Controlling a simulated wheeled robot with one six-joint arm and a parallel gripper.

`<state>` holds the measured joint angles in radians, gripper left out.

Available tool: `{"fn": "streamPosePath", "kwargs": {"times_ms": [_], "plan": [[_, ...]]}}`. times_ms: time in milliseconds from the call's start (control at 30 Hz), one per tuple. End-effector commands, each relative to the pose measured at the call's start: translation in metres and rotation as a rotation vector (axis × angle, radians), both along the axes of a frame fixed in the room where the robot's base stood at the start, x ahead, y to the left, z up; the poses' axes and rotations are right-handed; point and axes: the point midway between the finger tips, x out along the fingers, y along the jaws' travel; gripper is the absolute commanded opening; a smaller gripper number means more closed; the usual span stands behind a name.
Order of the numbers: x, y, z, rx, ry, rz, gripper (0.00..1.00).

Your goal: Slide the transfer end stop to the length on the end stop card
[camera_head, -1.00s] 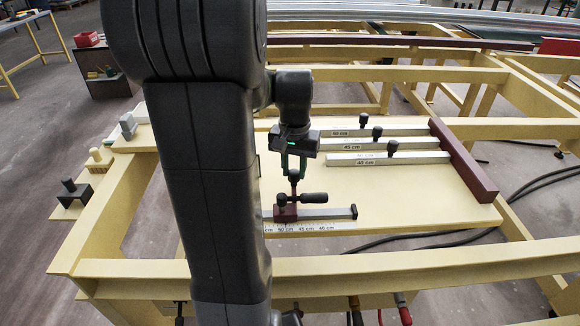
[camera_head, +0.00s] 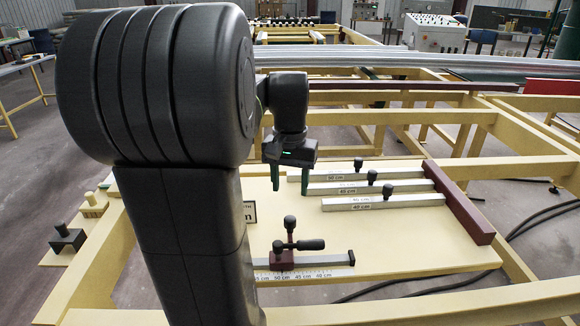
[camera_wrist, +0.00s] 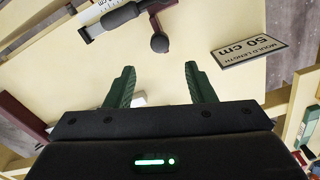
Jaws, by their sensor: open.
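The transfer end stop (camera_head: 282,257) is a dark red slider with a black knob (camera_head: 290,222) and a black-handled lever (camera_head: 311,245) pointing right. It sits on a metal rail (camera_head: 325,260), about level with the 50 cm mark of the scale (camera_head: 300,276). The lever handle (camera_wrist: 122,15) and knob (camera_wrist: 160,43) also show in the wrist view. The end stop card (camera_wrist: 250,47) reads "MOULD LENGTH 50 cm"; my arm partly hides it (camera_head: 250,212) in the head view. My gripper (camera_head: 290,184), with green fingers (camera_wrist: 159,72), is open and empty, above and apart from the end stop.
Several metal bars with black knobs and length labels, such as the 40 cm bar (camera_head: 400,200), lie behind and right of the end stop. They meet a dark red block (camera_head: 458,205). Small blocks (camera_head: 68,239) stand at left. The board (camera_head: 400,245) is bare at front right.

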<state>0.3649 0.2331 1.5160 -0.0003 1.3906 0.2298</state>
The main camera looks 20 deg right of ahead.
Motion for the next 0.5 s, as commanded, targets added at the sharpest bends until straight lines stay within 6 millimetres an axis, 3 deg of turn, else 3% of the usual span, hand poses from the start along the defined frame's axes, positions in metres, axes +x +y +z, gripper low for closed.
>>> {"fn": "streamPosePath", "kwargs": {"times_ms": [200, 500], "plan": [[0.001, 0.0, 0.035, -0.001, -0.002, 0.0, 0.49], [0.0, 0.0, 0.045, 0.0, 0.0, 0.0, 0.49]]}}
